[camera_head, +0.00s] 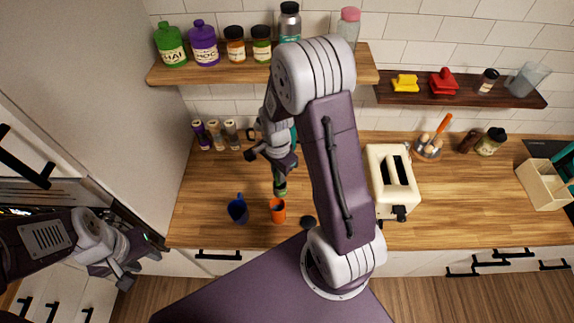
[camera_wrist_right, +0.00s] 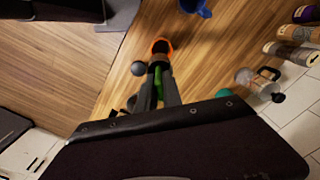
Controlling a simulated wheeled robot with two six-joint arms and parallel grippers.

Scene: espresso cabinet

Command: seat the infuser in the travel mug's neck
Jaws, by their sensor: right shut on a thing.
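An orange cup (camera_head: 278,213), which looks like the travel mug, stands upright on the wooden counter; it also shows in the right wrist view (camera_wrist_right: 161,45). My right gripper (camera_head: 280,184) points down just above and behind it. The gripper is shut on a green thing (camera_wrist_right: 159,78), which seems to be the infuser; the fingers hide most of it. In the right wrist view the fingertips (camera_wrist_right: 158,68) overlap the cup's near side, and I cannot tell whether the green thing touches the cup. My left gripper (camera_head: 137,266) is empty and open at the lower left, away from the counter.
A blue mug (camera_head: 238,211) stands left of the cup. A small dark round thing (camera_head: 307,222) lies to its right. A cream toaster (camera_head: 391,180) stands further right. Several jars (camera_head: 222,134) stand at the back left, below a wooden shelf (camera_head: 200,72).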

